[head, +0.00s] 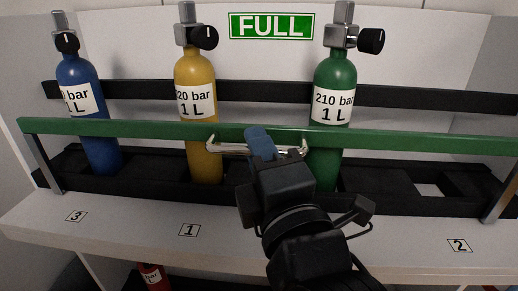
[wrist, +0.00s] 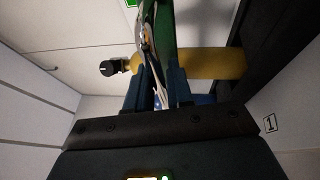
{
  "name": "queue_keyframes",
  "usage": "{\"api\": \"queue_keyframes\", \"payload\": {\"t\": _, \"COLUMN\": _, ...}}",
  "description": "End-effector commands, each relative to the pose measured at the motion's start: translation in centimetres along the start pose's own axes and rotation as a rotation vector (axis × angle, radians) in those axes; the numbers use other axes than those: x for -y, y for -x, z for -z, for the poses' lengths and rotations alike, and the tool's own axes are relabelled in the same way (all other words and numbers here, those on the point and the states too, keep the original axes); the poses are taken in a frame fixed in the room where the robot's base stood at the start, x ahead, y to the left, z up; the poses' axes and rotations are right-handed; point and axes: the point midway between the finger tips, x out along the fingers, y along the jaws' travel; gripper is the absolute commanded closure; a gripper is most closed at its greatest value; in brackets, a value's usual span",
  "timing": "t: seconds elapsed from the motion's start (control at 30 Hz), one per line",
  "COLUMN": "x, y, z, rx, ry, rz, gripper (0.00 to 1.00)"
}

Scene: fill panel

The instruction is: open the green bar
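The green bar (head: 110,128) runs across the front of the gas cylinders; it also shows in the wrist view (wrist: 162,22). A silver handle (head: 230,149) is fixed to its front face near the middle. My gripper (head: 258,142) is at the handle's middle, its blue finger hiding part of it in the head view. In the wrist view my gripper's two blue fingers (wrist: 156,82) are apart, with the handle (wrist: 150,50) between them and a gap visible. Whether either finger touches the handle is hard to tell.
Blue (head: 92,140), yellow (head: 203,130) and green (head: 328,145) cylinders stand behind the bar in a black rack. A FULL sign (head: 272,26) is on the panel behind. A white shelf edge (head: 130,235) with number labels lies in front. A red cylinder (head: 153,277) is below.

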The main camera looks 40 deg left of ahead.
Motion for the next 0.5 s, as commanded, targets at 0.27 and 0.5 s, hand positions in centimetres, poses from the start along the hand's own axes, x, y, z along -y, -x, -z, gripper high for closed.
{"api": "queue_keyframes", "payload": {"t": 0.27, "x": 0.02, "y": 0.01, "z": -0.01, "rx": 0.0, "ry": 0.0, "rz": 0.001, "gripper": 1.0}}
{"api": "queue_keyframes", "payload": {"t": 0.5, "x": 0.04, "y": 0.02, "z": -0.01, "rx": 0.0, "ry": 0.0, "rz": 0.001, "gripper": 1.0}}
